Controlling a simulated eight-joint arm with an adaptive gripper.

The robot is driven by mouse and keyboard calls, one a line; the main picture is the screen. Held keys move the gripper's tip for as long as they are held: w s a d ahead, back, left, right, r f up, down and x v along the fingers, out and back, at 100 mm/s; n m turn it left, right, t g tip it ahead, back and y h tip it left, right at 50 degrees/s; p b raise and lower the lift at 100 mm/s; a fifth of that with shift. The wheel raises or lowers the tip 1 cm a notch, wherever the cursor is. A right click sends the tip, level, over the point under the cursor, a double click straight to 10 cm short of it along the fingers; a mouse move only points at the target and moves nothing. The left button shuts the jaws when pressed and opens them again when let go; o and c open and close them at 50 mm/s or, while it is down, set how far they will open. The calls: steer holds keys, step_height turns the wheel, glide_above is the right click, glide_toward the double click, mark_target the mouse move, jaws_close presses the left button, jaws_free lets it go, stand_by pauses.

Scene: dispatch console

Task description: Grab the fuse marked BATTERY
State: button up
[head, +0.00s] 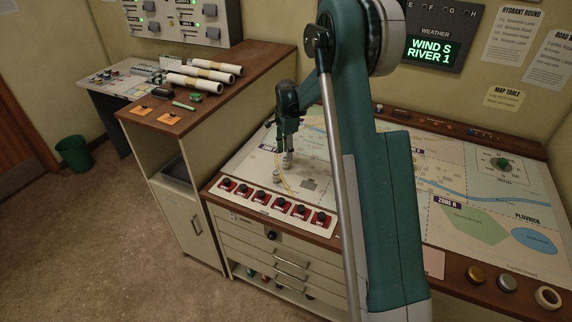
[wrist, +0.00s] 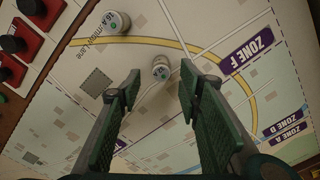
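Two small pale cylinders stand on the map table. In the wrist view, one cylinder (wrist: 161,70) lies between and just beyond my fingertips, apart from both. The other cylinder (wrist: 117,24) is up and to the left, beside the yellow line. I cannot read BATTERY on either one. My gripper (wrist: 160,72) is open and empty, its two green fingers spread over the map. In the head view, my gripper (head: 287,160) points down over the map's left part, and a pale cylinder (head: 276,175) shows just in front of it.
Several red blocks with black knobs (head: 276,203) line the map table's front left edge. A wooden-topped cabinet (head: 205,105) with rolled papers (head: 203,77) stands to the left.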

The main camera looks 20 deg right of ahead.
mark_target(286, 163)
steer(key=shift+f, duration=0.4)
steer(key=shift+f, duration=0.1)
steer(key=shift+w+f, duration=0.1)
steer(key=shift+f, duration=2.4)
steer(key=c, duration=1)
